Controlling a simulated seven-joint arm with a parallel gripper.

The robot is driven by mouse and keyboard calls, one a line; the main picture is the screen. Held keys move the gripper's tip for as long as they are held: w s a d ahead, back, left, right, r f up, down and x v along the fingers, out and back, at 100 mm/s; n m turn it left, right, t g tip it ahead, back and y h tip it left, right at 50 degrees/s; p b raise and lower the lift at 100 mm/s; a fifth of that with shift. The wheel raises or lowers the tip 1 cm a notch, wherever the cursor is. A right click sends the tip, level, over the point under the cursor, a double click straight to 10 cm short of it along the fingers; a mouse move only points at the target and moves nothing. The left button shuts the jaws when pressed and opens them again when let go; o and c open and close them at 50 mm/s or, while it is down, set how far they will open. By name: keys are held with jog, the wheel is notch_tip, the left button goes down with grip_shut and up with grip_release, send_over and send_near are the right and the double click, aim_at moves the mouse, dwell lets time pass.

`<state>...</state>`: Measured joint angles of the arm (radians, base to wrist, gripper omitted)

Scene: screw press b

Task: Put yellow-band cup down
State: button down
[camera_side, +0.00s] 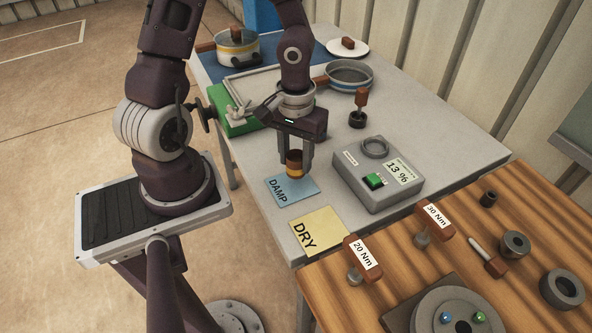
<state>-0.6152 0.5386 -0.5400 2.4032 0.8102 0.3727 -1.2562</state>
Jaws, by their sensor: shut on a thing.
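The yellow-band cup (294,165) is a small brown cup with a yellow band around it. It is upright between the fingers of my gripper (295,158), which is shut on it. The cup is over the far right part of the blue DAMP mat (281,194). I cannot tell whether its base touches the mat. The yellow DRY mat (325,229) lies nearer the camera and is empty.
A grey meter (355,190) reading 13 % with a round ring on top stands right of the cup. Pots (347,75), a brown-handled stamp (358,110) and a green device (228,120) stand behind. A wooden bench (400,275) with tools adjoins the grey table.

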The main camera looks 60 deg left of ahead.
jog(key=shift+f, duration=1.9)
jog(key=c, duration=0.9)
grip_release()
notch_tip(320, 180, up, 12)
jog(key=shift+f, duration=0.1)
notch_tip(320, 180, up, 8)
jog(key=f+m+t+y, duration=0.1)
jog(key=m+t+y, duration=0.1)
jog(key=m+y, duration=0.1)
send_over(296, 169)
jog(key=s, duration=0.3)
jog(key=s+d+r+m+t+h, duration=0.3)
jog(key=s+d+r+m, duration=0.1)
jog(key=r, duration=0.3)
jog(key=shift+s+d+t, duration=0.2)
jog(key=shift+s+t, duration=0.1)
jog(key=shift+s, duration=0.2)
